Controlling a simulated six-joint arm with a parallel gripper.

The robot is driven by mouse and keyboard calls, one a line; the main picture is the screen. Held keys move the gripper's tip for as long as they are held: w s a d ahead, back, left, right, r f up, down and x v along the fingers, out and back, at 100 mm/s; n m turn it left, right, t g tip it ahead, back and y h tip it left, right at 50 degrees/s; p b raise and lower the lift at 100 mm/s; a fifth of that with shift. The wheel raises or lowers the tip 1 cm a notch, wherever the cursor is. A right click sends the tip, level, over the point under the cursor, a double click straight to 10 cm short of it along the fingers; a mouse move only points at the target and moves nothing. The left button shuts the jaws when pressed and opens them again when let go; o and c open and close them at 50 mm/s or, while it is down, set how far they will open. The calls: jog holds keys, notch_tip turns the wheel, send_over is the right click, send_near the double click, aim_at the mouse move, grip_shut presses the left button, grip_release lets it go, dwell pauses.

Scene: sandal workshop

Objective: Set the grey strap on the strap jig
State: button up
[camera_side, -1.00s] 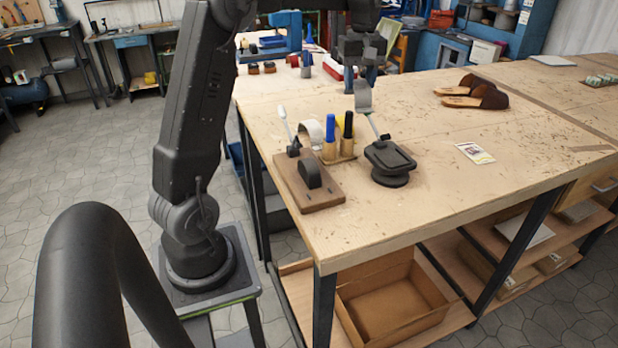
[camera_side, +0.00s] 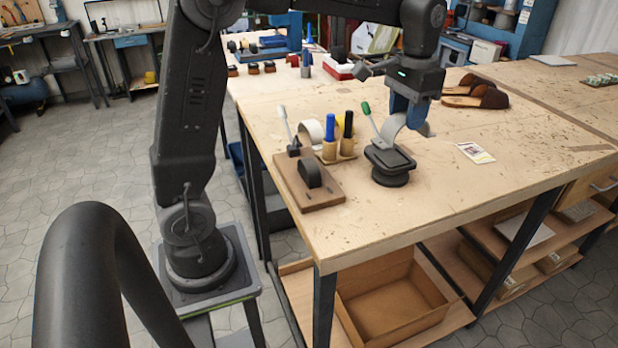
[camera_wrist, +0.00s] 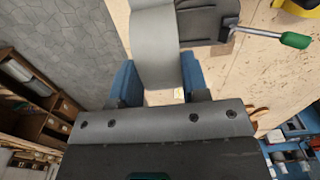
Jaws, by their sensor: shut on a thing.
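My gripper (camera_side: 408,106) has blue fingers shut on the grey strap (camera_side: 392,129), a wide curved band. In the wrist view the strap (camera_wrist: 155,45) stands between the two fingers and runs up out of the picture. The strap hangs just behind and above a black fixture (camera_side: 391,158) with a flat top and a green-handled lever. I cannot tell whether they touch. A wooden board (camera_side: 325,195) with a black arched form (camera_side: 310,174) and a white-handled clamp lies to the left. Which fixture is the strap jig is not clear from looks.
A blue and a black bottle-like tool stand in a wooden holder (camera_side: 340,155) between the fixtures. A pale roll (camera_side: 308,131) lies behind the board. A card (camera_side: 476,152) lies to the right, brown sandals (camera_side: 476,94) farther back. The bench's front right is clear.

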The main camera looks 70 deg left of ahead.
aim_at(310, 162)
jog(key=s+a+f+n, duration=0.3)
jog(key=s+n, duration=0.2)
jog(key=s+a+f+n, duration=0.2)
jog(key=s+a+n, duration=0.1)
jog(key=n, duration=0.3)
jog(key=s+a+f+n, duration=0.3)
jog(key=s+n, duration=0.3)
jog(key=shift+s+a+f, duration=0.1)
jog(key=shift+s+f, duration=0.25)
jog(key=shift+s, duration=0.25)
jog(key=shift+s+f+n, duration=0.2)
jog(key=shift+f+n, duration=0.05)
jog(key=shift+n, duration=0.05)
jog(key=shift+f, duration=1.3)
jog(key=shift+f, duration=0.15)
jog(key=o, duration=1)
jog(key=shift+c, duration=0.2)
